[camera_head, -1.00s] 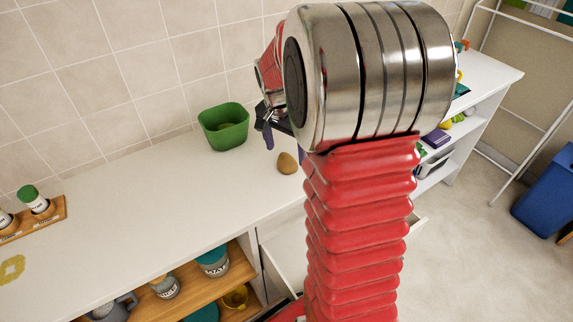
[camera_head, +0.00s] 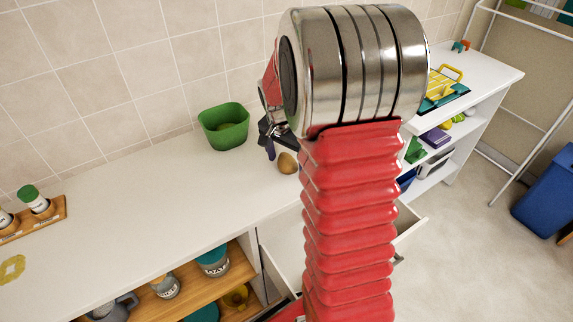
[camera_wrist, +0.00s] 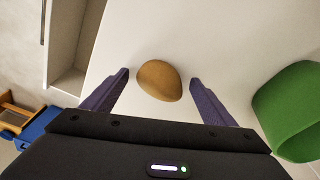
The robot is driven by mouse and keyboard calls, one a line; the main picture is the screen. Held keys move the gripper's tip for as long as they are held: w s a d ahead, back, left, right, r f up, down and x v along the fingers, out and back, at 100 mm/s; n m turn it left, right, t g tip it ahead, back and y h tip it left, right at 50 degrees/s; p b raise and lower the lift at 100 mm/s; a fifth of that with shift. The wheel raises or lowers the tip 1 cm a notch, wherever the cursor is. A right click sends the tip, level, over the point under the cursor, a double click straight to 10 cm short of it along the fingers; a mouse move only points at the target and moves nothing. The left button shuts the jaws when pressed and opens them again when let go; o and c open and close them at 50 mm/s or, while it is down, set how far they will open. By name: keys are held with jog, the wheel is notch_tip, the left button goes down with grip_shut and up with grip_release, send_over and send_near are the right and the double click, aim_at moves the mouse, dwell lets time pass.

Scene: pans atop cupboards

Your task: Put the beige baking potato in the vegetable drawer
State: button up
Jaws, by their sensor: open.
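The beige potato (camera_head: 288,163) lies on the white countertop, just right of a green bowl. In the wrist view the potato (camera_wrist: 159,81) sits between the tips of my open gripper (camera_wrist: 158,82), with a gap to each purple finger. In the head view my gripper (camera_head: 270,150) is beside the potato, partly hidden behind my arm. An open drawer (camera_head: 408,225) shows below the counter, mostly hidden by my arm. An open drawer also shows at the upper left of the wrist view (camera_wrist: 66,85). I cannot tell whether it is the vegetable drawer.
A spice rack (camera_head: 36,215) is at the left. Jars (camera_head: 212,262) stand on the wooden shelf below. A blue bin (camera_head: 548,195) is at the right. The counter's left part is mostly clear.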

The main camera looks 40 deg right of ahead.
aim_at(287, 158)
jog(key=shift+c, duration=0.6)
jog(key=c, duration=1.2)
jog(key=shift+o, duration=0.2)
notch_tip(287, 158, up, 10)
